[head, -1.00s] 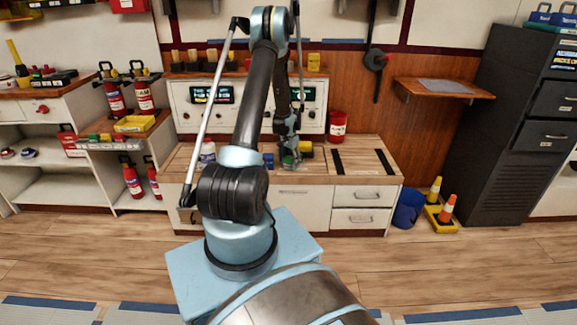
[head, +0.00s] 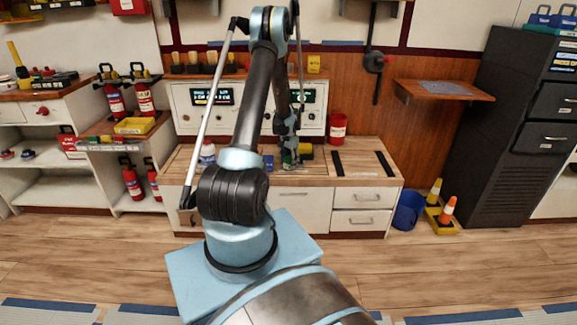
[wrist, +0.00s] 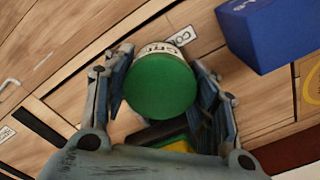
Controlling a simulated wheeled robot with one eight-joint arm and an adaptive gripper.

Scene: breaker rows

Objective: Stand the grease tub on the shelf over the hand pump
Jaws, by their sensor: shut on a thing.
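The grease tub (wrist: 160,82), with a round green lid and a pale lettered side, sits between the fingers of my gripper (wrist: 162,92) in the wrist view. My gripper is shut on it. In the head view my gripper (head: 290,160) is low over the right part of the wooden counter, and the tub is small and partly hidden there. A wooden wall shelf (head: 470,94) with a grey mat is at the right.
A blue box (wrist: 268,32) stands close to the tub. A yellow and green item (head: 305,153) is beside my gripper. A red can (head: 338,128) stands behind right. A blue bucket (head: 408,211) and cones (head: 447,209) stand on the floor below the shelf.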

